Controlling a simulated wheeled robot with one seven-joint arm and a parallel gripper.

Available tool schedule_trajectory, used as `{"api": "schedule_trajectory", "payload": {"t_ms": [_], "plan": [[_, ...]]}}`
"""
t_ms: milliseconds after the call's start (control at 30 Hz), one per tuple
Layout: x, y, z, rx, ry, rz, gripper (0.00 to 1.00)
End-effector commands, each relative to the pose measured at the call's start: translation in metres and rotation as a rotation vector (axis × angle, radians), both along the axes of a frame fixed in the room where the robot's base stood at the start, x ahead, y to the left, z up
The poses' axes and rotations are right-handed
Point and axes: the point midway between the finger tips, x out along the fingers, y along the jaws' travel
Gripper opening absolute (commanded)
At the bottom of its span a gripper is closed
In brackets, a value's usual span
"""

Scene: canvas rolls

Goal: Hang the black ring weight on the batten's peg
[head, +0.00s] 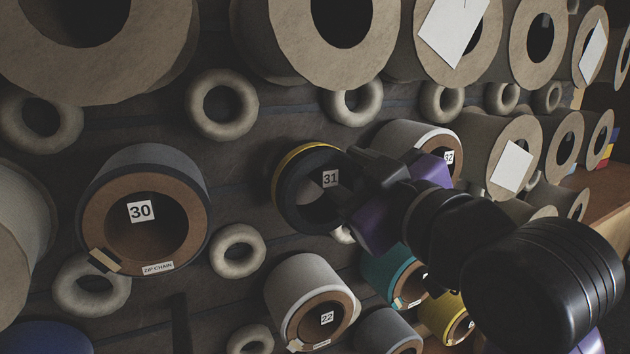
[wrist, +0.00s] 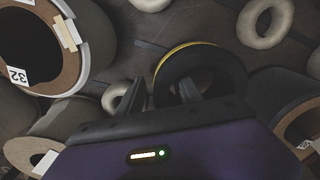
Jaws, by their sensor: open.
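The black ring weight (head: 286,200) has a yellow stripe around its edge. It is upright against the dark wall at the 31 label (head: 330,178), which shows through its hole. In the wrist view the ring (wrist: 232,66) is just beyond my fingers. My gripper (head: 340,190) is open at the ring's right side. In the wrist view my gripper (wrist: 162,92) has its left finger outside the ring and its right finger over the hole, with the rim between them in the picture. I cannot tell whether they touch. The peg is not clearly seen, so I cannot tell whether it bears the ring.
Roll 30 (head: 105,215) is left of the ring. Roll 32 (head: 400,133) is close behind my gripper; it is at upper left in the wrist view (wrist: 100,50). Roll 22 (head: 285,290) is below. Pale rings (head: 238,250) sit on the wall between rolls.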

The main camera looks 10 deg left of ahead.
Motion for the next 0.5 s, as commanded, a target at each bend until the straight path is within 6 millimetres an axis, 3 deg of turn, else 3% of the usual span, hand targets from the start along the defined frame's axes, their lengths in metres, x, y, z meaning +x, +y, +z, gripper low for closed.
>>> {"api": "schedule_trajectory", "payload": {"t_ms": [233, 433, 500], "plan": [[0.0012, 0.001, -0.0001, 0.0, -0.001, 0.001, 0.43], [0.0012, 0.0009, -0.0001, 0.0, -0.001, 0.001, 0.03], [0.0012, 0.0008, -0.0002, 0.0, 0.0, 0.0, 0.0]]}}
